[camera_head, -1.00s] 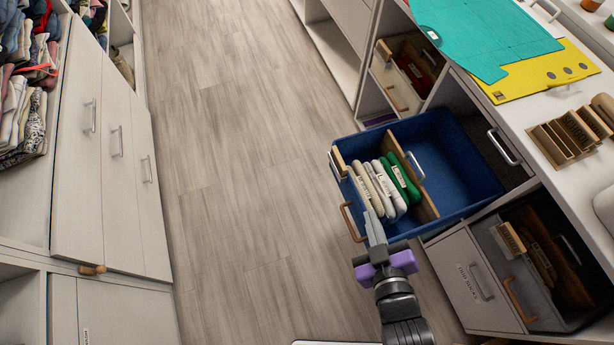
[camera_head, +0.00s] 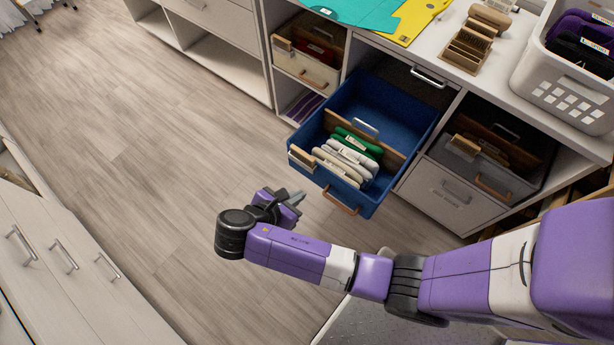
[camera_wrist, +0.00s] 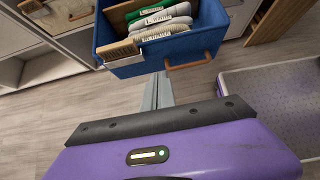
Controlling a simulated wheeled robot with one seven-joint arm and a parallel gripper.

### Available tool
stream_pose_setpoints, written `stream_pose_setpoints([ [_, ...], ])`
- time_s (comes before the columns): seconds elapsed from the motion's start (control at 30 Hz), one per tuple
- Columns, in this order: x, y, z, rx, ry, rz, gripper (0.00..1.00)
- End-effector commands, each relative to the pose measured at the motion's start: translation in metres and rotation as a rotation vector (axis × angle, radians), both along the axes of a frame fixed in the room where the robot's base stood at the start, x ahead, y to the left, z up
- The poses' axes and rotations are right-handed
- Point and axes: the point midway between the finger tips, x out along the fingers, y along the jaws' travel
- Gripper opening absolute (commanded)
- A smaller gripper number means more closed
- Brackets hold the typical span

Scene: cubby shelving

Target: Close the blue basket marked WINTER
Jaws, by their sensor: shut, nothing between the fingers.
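The blue basket (camera_head: 383,102) is pulled out of the cubby shelving like a drawer and sticks out over the floor. It holds several folded white and green items (camera_head: 346,158) and a wooden divider. A wooden handle (camera_head: 341,201) is on its front face. In the wrist view the basket (camera_wrist: 205,42) is just ahead, with its handle (camera_wrist: 189,62) and a wooden tag at the left corner; I cannot read WINTER on it. My gripper (camera_head: 299,196) is shut and empty, in front of the basket's front face and apart from it. It also shows in the wrist view (camera_wrist: 160,80).
A grey basket (camera_head: 450,196) sits in the cubby to the right, and a cream basket (camera_head: 306,66) in the one to the left. The countertop above holds coloured sheets, a wooden rack and a white crate (camera_head: 566,85). Open floor (camera_head: 150,130) lies left.

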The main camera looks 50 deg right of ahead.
Motion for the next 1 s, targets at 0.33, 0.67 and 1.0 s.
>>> stream_pose_setpoints([
  [0.33,0.0,-0.036,-0.035,0.002,0.004,0.001,0.0],
  [0.67,0.003,-0.084,-0.067,0.003,-0.001,0.0,0.0],
  [1.0,0.004,-0.112,-0.068,0.004,-0.001,0.004,0.0],
])
